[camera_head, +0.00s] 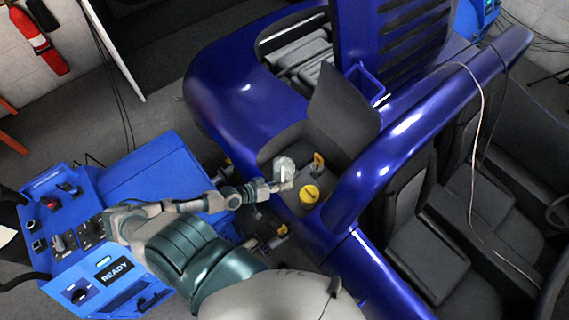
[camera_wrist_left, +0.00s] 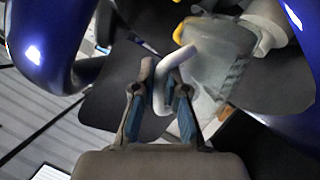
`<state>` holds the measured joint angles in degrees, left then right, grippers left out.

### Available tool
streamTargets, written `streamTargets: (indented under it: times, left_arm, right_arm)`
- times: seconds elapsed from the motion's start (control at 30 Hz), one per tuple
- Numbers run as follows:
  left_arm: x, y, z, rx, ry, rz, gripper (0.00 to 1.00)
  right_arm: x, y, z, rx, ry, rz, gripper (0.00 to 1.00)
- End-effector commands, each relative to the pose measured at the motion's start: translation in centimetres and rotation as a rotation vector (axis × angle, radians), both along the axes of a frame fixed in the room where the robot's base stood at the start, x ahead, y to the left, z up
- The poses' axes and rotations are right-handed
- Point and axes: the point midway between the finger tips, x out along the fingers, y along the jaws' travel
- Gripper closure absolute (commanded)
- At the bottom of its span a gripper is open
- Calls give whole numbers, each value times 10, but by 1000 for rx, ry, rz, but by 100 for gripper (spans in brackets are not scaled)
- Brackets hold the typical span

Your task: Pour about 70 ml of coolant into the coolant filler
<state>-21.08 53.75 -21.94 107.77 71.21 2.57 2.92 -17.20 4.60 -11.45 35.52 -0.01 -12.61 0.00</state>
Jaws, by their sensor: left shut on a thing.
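A small translucent jug (camera_head: 284,165) is above the dark engine bay of the blue vehicle. My left gripper (camera_head: 277,185) is shut on its handle. In the left wrist view, the blue-padded fingers (camera_wrist_left: 160,98) close around the pale bent handle (camera_wrist_left: 178,58), and the cloudy jug body (camera_wrist_left: 218,62) is beyond it. The liquid level cannot be told. A round yellow cap (camera_head: 309,194) lies just right of and below the jug. A yellow handle-like piece (camera_head: 318,158) stands to its right. I cannot tell which part is the coolant filler. My right gripper is not in view.
Blue body panels (camera_head: 235,90) and a raised dark flap (camera_head: 340,110) border the bay. A blue bar (camera_head: 385,165) runs along its right side, with black seats (camera_head: 430,260) beyond. A blue console with a READY display (camera_head: 113,269) stands at the left.

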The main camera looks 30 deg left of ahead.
Motion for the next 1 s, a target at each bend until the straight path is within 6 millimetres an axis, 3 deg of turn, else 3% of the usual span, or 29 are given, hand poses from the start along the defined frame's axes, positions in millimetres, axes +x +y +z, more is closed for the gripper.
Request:
streamTargets:
  times: [1.0]
  left_arm:
    - [-2,-2,-6,16,-25,-1,100]
  right_arm:
    - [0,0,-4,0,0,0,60]
